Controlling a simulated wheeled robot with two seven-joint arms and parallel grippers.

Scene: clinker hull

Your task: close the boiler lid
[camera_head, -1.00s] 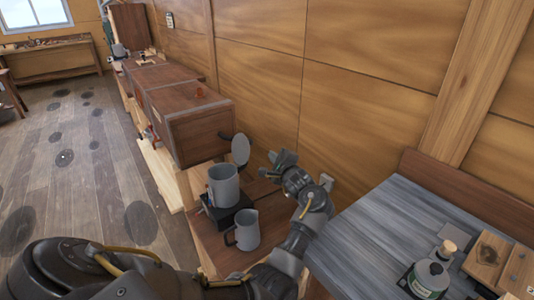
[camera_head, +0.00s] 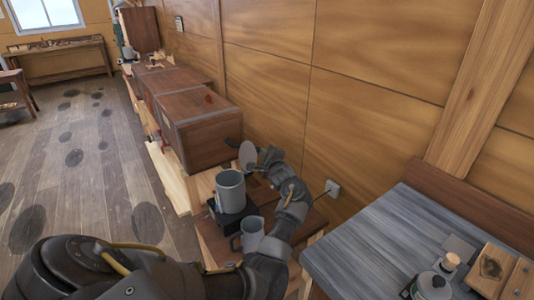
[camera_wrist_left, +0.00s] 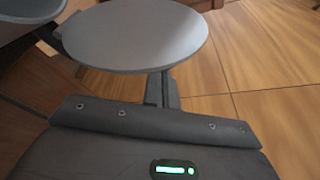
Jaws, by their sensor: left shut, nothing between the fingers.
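The boiler (camera_head: 231,188) is a grey cylinder on a black base, standing on a low wooden bench. Its round grey lid (camera_head: 248,156) stands open, tilted up on the boiler's right, wall-facing side. In the left wrist view the lid (camera_wrist_left: 140,35) fills the upper middle, with the boiler's rim (camera_wrist_left: 28,10) at the upper left. My left gripper (camera_head: 266,157) is shut and empty, right beside the lid on its wall side. In the wrist view its fingers (camera_wrist_left: 161,90) reach up to the lid's lower edge; I cannot tell whether they touch. My right gripper is not in view.
A grey jug (camera_head: 250,234) stands close in front of the boiler, beside my left arm. A large wooden box (camera_head: 198,130) is behind the boiler. The plank wall (camera_head: 360,130) is close on the right. A grey-topped table (camera_head: 390,235) holds a bottle (camera_head: 432,285) and wooden blocks.

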